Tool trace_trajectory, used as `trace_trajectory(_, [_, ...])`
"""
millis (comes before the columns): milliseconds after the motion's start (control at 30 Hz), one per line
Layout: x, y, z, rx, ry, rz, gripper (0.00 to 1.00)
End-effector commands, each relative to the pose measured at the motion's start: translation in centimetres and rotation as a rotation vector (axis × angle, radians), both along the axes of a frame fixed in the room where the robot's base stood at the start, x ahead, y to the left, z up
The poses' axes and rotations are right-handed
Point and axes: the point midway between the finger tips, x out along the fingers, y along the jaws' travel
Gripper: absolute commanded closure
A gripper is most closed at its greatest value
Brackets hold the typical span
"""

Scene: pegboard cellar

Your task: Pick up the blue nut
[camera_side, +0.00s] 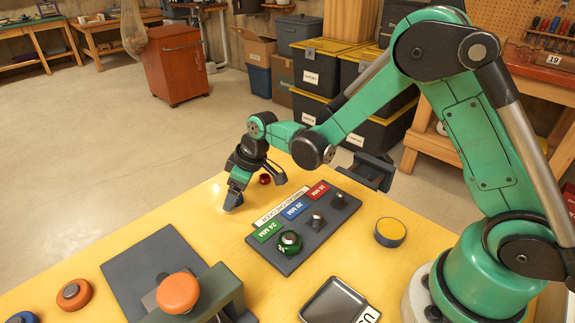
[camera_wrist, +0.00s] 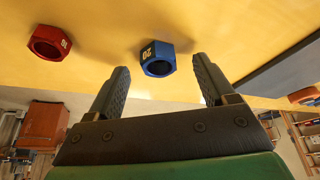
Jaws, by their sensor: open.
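The blue nut (camera_wrist: 157,58) lies on the yellow table, marked with a number, in the wrist view. It sits between and just beyond the fingertips of my gripper (camera_wrist: 160,68), with gaps on both sides. My gripper is open and empty, and points down at the far left part of the table in the side view (camera_side: 256,182).
A red nut (camera_wrist: 48,40) lies left of the blue nut. A dark rack (camera_side: 296,261) with labelled studs holds a green nut (camera_side: 290,242).

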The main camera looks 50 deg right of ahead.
Motion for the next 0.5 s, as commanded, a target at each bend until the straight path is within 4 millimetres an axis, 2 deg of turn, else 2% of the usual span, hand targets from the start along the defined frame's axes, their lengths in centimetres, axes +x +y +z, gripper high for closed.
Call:
trace_trajectory(333, [0.16, 0.10, -0.48, 0.000, 0.000, 0.000, 0.24])
trace_trajectory(367, [0.15, 0.10, -0.48, 0.000, 0.000, 0.000, 0.27])
trace_trajectory(500, [0.15, 0.09, -0.47, -0.001, 0.000, 0.000, 0.66])
